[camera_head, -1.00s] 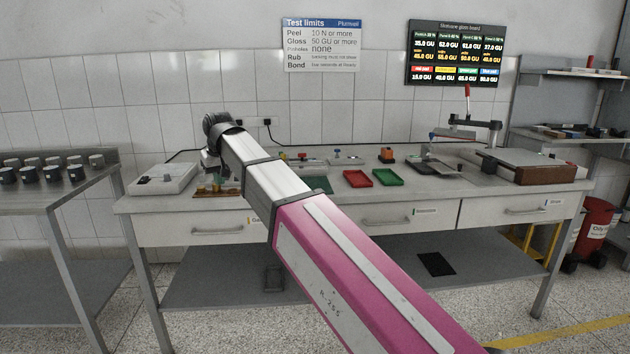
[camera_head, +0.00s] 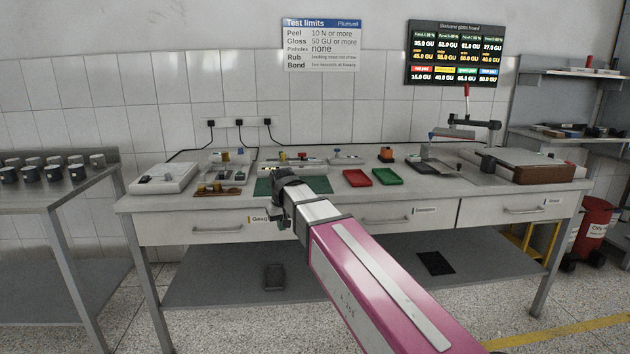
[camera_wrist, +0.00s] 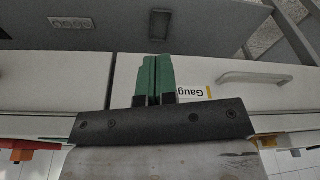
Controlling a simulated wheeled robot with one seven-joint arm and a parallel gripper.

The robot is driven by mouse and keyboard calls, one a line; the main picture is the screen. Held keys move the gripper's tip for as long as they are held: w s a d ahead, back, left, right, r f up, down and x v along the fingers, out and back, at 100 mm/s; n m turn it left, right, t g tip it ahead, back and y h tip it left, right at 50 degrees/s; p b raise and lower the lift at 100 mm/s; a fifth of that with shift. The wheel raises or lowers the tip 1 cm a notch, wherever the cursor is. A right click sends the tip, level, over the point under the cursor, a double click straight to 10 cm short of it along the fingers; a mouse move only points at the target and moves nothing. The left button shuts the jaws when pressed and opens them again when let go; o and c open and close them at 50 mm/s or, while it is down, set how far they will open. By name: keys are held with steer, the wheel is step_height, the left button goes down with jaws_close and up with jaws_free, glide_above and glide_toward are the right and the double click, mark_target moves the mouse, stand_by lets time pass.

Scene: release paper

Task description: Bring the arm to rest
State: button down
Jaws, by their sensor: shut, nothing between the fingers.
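My arm reaches forward from the lower right in the head view, lower and more folded toward the bench front. My gripper (camera_wrist: 154,78) shows in the wrist view with its two green fingers closed together, nothing between them. It is in front of the drawer front (camera_wrist: 60,68) labelled "Gaug". In the head view the wrist hides most of the gripper, which hangs near the bench's front edge.
A side table (camera_head: 60,198) with dark cups stands left. A red bin (camera_head: 597,225) stands right. Open floor lies in front.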

steer(key=s+d+f+m, duration=0.1)
steer(key=s+d+f, duration=0.3)
steer(key=d+f, duration=0.4)
steer(key=s+d+f+m+g, duration=0.1)
steer(key=s+d+f+m, duration=0.1)
steer(key=s+d+f, duration=0.3)
steer(key=s+d+f+m+g, duration=0.1)
steer(key=s+d+f, duration=0.3)
steer(key=d+f, duration=0.7)
steer(key=d, duration=0.6)
steer(key=shift+s+m+h, duration=0.4)
steer(key=shift+f, duration=0.1)
stand_by(4.5)
